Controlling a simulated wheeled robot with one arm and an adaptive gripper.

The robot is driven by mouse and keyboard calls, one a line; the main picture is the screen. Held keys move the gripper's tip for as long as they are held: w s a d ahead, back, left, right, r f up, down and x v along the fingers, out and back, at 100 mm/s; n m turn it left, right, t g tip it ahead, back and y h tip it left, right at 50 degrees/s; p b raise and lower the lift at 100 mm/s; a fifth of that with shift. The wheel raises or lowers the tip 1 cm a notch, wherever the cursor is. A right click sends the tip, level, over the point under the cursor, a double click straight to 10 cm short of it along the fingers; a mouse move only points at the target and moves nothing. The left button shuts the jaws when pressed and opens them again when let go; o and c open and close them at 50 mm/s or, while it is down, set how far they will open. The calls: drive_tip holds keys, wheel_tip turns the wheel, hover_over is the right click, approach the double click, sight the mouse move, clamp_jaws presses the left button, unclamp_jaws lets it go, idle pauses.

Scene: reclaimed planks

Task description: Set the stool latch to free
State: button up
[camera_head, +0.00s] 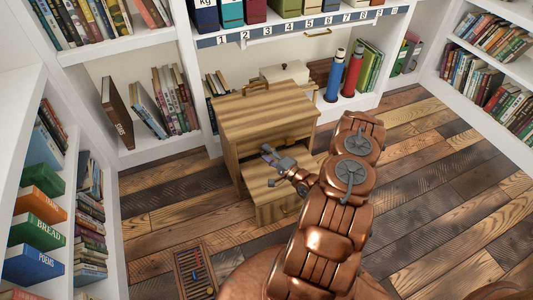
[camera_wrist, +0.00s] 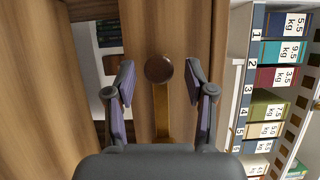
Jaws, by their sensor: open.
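The stool (camera_head: 262,108) is a striped wooden step stool with a high top and a lower step, in the middle of the head view. My gripper (camera_head: 270,158) is at its front, above the lower step. In the wrist view the latch shows as a dark brown round knob (camera_wrist: 159,69) on a brass bar (camera_wrist: 161,112) against the wood. My open gripper (camera_wrist: 160,84) has one finger on each side of the knob and bar, with gaps on both sides. The bar's lower end is hidden by my gripper's body. I cannot make out the latch in the head view.
White bookshelves (camera_head: 150,47) stand behind the stool and on both sides. A blue bottle (camera_head: 335,75) and a red bottle (camera_head: 352,72) stand on the back shelf. A floor grate (camera_head: 193,270) lies at lower left. The plank floor (camera_head: 430,190) to the right is clear.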

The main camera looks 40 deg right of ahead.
drive_tip(key=s+d, duration=0.1)
drive_tip(key=s, duration=1)
drive_tip(key=shift+s+d, duration=0.2)
idle(0.4)
